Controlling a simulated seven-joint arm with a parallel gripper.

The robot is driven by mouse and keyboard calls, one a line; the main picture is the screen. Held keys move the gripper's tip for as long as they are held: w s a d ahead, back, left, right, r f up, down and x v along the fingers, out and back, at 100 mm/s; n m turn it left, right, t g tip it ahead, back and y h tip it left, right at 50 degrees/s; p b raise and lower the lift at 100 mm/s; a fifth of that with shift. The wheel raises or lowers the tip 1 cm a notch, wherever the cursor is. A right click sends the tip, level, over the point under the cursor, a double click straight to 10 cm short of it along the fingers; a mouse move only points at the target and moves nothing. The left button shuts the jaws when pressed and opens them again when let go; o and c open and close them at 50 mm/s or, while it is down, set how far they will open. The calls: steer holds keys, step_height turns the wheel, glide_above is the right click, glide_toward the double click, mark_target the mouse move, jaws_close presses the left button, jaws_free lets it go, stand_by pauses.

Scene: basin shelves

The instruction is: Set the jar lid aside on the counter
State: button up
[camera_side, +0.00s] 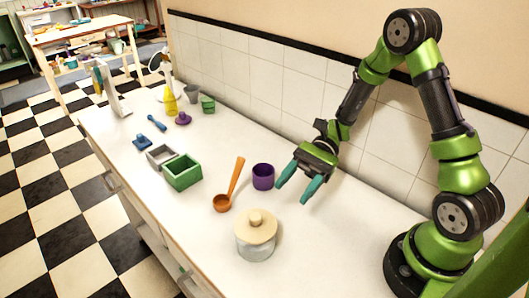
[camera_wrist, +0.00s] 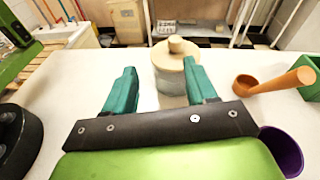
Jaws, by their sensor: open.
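The jar lid (camera_side: 256,225) is a pale wooden disc with a round knob, and it sits on top of the clear glass jar (camera_side: 255,246) near the front of the counter. In the wrist view the lid (camera_wrist: 174,54) and the jar (camera_wrist: 170,79) stand ahead of my gripper, partly hidden by the right finger. My gripper (camera_side: 296,191) has teal fingers spread apart with nothing between them. It is above the counter, up and to the right of the jar in the side view. It also shows in the wrist view (camera_wrist: 160,85).
On the white counter (camera_side: 330,235), a purple cup (camera_side: 263,176) and an orange ladle (camera_side: 222,202) stand close to the jar. Green (camera_side: 183,172) and grey (camera_side: 161,155) boxes sit further left. The tiled wall runs behind. Counter right of the jar is clear.

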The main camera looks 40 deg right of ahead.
steer(key=s+d+r+n+t+h, duration=0.2)
steer(key=s+r+n+t+h, duration=0.1)
steer(key=r+n+t+h, duration=0.1)
steer(key=s+d+r+n+t+h, duration=0.2)
steer(key=s+r+n+t+h, duration=0.1)
steer(key=r+n+t+h, duration=0.2)
step_height(320, 180, up, 6)
steer(key=n+h, duration=0.2)
steer(key=h, duration=0.2)
steer(key=shift+s+d+r, duration=0.2)
steer(key=shift+s+d, duration=0.05)
steer(key=shift+d, duration=0.05)
steer(key=n+g+h, duration=0.2)
steer(key=n+g, duration=0.3)
steer(key=g, duration=0.2)
glide_above(255, 216)
step_height(255, 216, down, 11)
steer(key=shift+s+r, duration=0.15)
steer(key=shift+f, duration=2.95)
